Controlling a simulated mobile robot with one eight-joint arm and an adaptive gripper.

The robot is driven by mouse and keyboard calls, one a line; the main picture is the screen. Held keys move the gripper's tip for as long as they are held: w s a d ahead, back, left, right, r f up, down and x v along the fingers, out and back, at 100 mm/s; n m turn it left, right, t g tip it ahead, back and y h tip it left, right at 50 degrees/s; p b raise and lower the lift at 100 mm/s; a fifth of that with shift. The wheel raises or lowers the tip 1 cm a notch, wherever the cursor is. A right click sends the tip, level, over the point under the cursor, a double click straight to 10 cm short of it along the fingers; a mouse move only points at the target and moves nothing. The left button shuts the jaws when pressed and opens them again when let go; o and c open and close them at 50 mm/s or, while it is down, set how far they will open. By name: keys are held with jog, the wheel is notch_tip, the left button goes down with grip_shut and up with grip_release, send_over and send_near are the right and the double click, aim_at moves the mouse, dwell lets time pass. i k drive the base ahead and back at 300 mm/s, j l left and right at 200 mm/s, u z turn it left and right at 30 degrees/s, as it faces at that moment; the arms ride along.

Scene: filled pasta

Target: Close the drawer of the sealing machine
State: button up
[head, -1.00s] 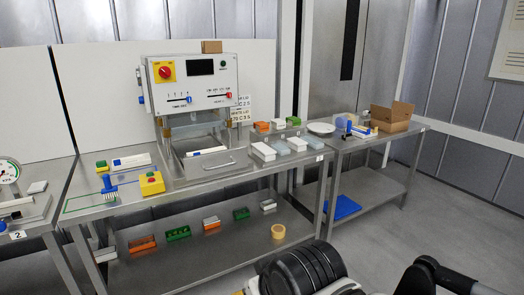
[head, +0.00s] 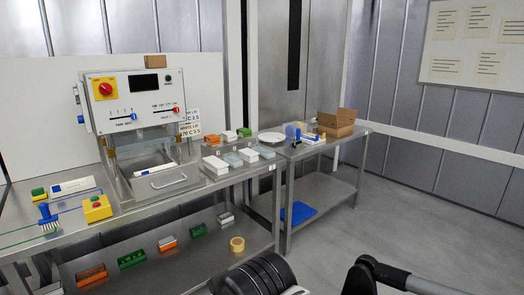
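The sealing machine (head: 137,100) stands on the steel table at the left, with a red knob on yellow and a dark display on its front panel. Its drawer (head: 149,194) is pulled out at the front, below the panel. The drawer has a bar handle (head: 169,183) on its front. My gripper cannot be made out; only dark parts of my arm show at the bottom edge, in front of the table and apart from the drawer.
A yellow button box (head: 97,208) and a blue brush (head: 46,215) stand left of the drawer. White boxes (head: 216,165) stand to its right. Coloured blocks and a tape roll (head: 237,244) lie on the lower shelf. A cardboard box (head: 337,122) is on the right table. Floor is clear at right.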

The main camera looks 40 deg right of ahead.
aim_at(149, 185)
jog(key=i+l, duration=0.1)
jog(key=i, duration=0.55)
jog(key=i+l, duration=0.1)
jog(key=i, duration=0.5)
jog(key=l+z, duration=0.05)
